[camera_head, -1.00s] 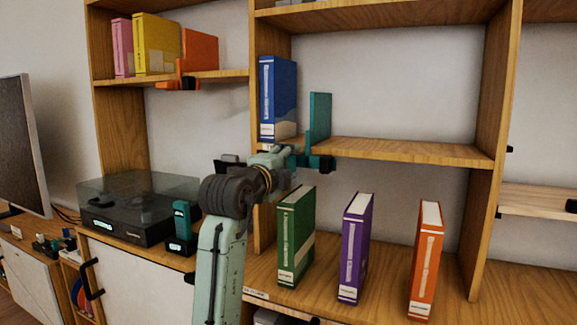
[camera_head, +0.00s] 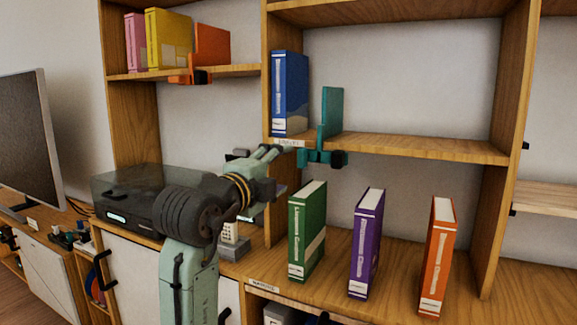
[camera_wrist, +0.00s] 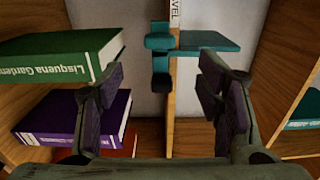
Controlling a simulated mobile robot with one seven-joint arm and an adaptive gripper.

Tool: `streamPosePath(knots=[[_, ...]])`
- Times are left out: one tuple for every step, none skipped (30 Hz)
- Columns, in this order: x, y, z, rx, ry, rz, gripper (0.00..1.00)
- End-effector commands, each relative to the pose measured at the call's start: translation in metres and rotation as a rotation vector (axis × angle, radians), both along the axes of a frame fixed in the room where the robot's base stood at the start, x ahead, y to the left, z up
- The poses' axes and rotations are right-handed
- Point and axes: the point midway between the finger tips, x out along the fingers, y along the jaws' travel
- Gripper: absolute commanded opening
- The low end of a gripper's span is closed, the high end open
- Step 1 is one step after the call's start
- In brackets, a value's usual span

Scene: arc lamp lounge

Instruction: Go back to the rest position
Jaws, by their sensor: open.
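My gripper (camera_head: 279,172) is open and empty, left of the teal bookend (camera_head: 321,157) on the middle shelf's front edge and apart from it. In the wrist view, my gripper (camera_wrist: 164,88) has its two dark fingers spread wide, with the shelf edge and the teal bookend (camera_wrist: 160,45) in the gap beyond them. A blue book (camera_head: 290,95) stands upright at the left end of that shelf, with a gap between it and the bookend's upright plate.
Green (camera_head: 308,232), purple (camera_head: 366,245) and orange (camera_head: 437,258) books stand on the lower surface, the green one close to my gripper. A dark turntable (camera_head: 125,195) is behind my arm at left. The middle shelf (camera_head: 430,147) is clear right of the bookend.

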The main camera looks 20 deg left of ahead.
Motion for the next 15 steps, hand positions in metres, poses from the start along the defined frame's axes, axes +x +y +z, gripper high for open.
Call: streamPosePath(knots=[[-0.0048,0.0002,-0.0002,0.001,0.0,0.001,0.6],[-0.0069,0.0,-0.0001,0.001,0.0,0.0,0.6],[-0.009,-0.0001,-0.0001,0.001,0.0,-0.001,0.6],[-0.0102,-0.0001,-0.0001,0.001,0.0,-0.001,0.6],[-0.0109,-0.0001,-0.0002,0.001,0.0,-0.001,0.6],[-0.0116,-0.0001,-0.0002,0.001,0.0,-0.001,0.6],[-0.0118,-0.0001,-0.0003,0.001,0.001,-0.001,0.6],[-0.0118,-0.0001,-0.0003,0.001,0.001,-0.001,0.6],[-0.0117,-0.0001,-0.0003,0.001,0.001,-0.001,0.6],[-0.0117,0.0,-0.0003,0.001,0.001,-0.001,0.6],[-0.0117,0.0,-0.0003,0.001,0.001,-0.001,0.6],[-0.0116,0.0,-0.0003,0.001,0.001,-0.001,0.6],[-0.0116,0.0001,-0.0003,0.001,0.001,-0.001,0.6],[-0.0116,0.0001,-0.0003,0.001,0.001,-0.001,0.6],[-0.0115,0.0001,-0.0003,0.001,0.001,-0.001,0.6]])
